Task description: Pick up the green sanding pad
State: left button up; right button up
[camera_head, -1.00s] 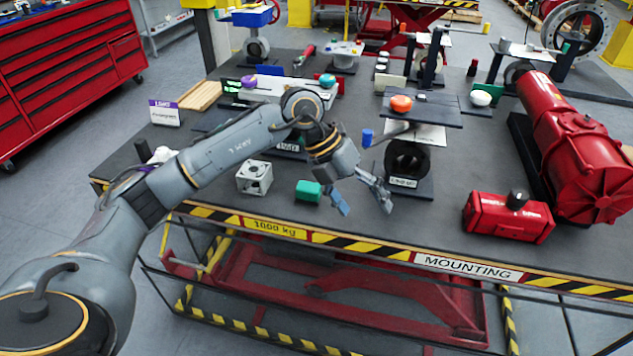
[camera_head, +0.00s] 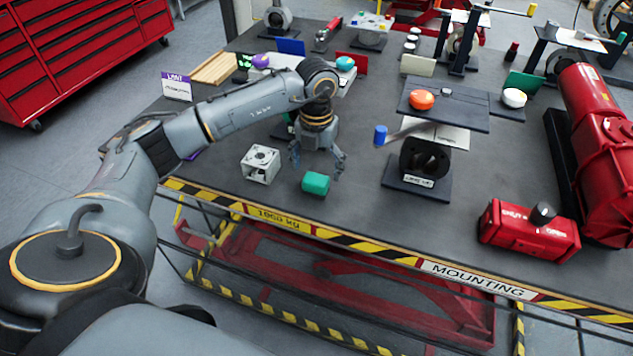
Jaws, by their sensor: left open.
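The green sanding pad (camera_head: 316,183) is a small teal-green block lying on the dark table top near its front edge. My left gripper (camera_head: 317,168) points down just behind and above the pad, with its fingers spread apart. One finger is to the left, near the white cube-shaped part, and the other is to the right of the pad. Nothing is between the fingers that I can make out. My right gripper is not in view.
A white metal cube part (camera_head: 261,164) stands just left of the pad. A black valve (camera_head: 425,162) with a blue-tipped lever stands to the right. A red box (camera_head: 529,231) and a large red actuator (camera_head: 600,150) are farther right. The table between pad and valve is clear.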

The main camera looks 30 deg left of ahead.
aim_at(316, 178)
pick_arm(q)
jog(key=shift+s+f+p, duration=0.2)
jog(key=shift+f+p, duration=0.5)
jog(key=shift+f, duration=0.25)
notch_tip(316, 178, down, 2)
jog(key=shift+w+f+p, duration=0.1)
jog(key=shift+f+p, duration=0.15)
jog(key=shift+p, duration=0.05)
jog(key=shift+f, duration=0.35)
jog(key=shift+c, duration=0.6)
jog(key=c, duration=1.1)
jog(key=shift+c, duration=0.4)
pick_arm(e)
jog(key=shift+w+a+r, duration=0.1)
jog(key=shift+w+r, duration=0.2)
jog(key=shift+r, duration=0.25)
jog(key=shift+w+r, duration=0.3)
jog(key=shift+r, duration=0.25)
